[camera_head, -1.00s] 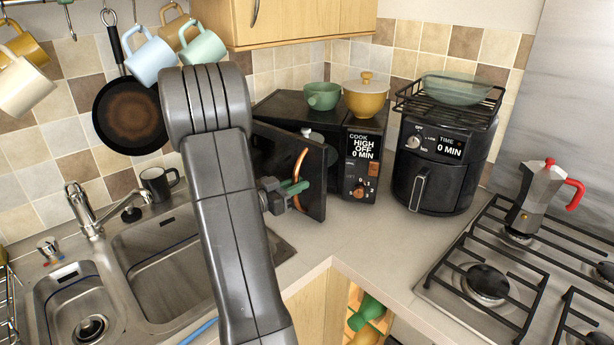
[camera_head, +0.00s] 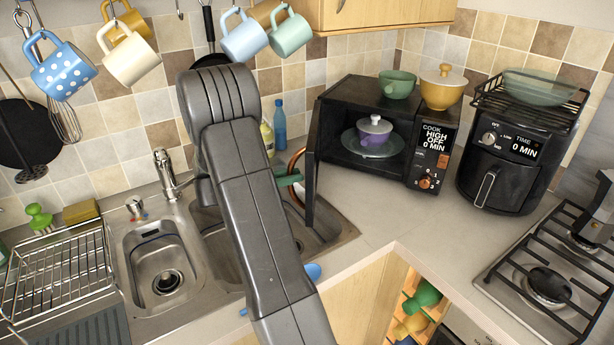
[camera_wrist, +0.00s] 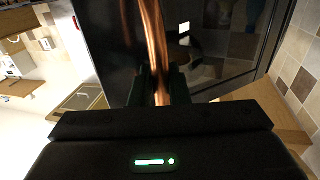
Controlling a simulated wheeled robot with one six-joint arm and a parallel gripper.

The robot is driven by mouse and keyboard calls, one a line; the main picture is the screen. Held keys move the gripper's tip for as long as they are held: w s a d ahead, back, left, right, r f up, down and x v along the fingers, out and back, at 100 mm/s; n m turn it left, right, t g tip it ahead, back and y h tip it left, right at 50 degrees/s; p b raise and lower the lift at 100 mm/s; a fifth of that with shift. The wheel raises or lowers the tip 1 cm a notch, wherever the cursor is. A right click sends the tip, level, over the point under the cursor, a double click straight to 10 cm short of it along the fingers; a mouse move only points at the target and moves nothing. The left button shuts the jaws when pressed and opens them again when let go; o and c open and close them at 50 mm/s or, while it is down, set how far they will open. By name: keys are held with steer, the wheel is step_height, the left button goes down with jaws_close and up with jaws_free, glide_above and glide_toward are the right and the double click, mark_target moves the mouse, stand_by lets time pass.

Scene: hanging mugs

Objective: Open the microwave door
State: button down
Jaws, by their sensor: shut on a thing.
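The black microwave (camera_head: 345,105) stands in the counter corner, and its inside shows, with a lidded purple pot (camera_head: 374,131) on a glass plate (camera_head: 372,147). Its door (camera_head: 311,165) is swung wide open to the left and is seen nearly edge-on. The copper handle (camera_head: 296,165) is on the door's left face. My gripper (camera_head: 288,178) is shut on the handle, partly hidden behind my arm. In the wrist view the copper handle (camera_wrist: 152,45) runs between the two fingers (camera_wrist: 160,88), with the dark door face (camera_wrist: 225,45) behind it.
The sink (camera_head: 165,270) and dish rack (camera_head: 60,275) are at left. Mugs (camera_head: 130,62) hang above. Counter (camera_head: 375,205) in front is clear.

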steer(key=shift+w+a, duration=0.15)
steer(key=shift+a, duration=0.6)
steer(key=c, duration=1.5)
jaws_free()
steer(key=shift+o, duration=0.2)
steer(key=shift+r, duration=0.15)
step_height(320, 180, up, 10)
steer(key=shift+b, duration=0.45)
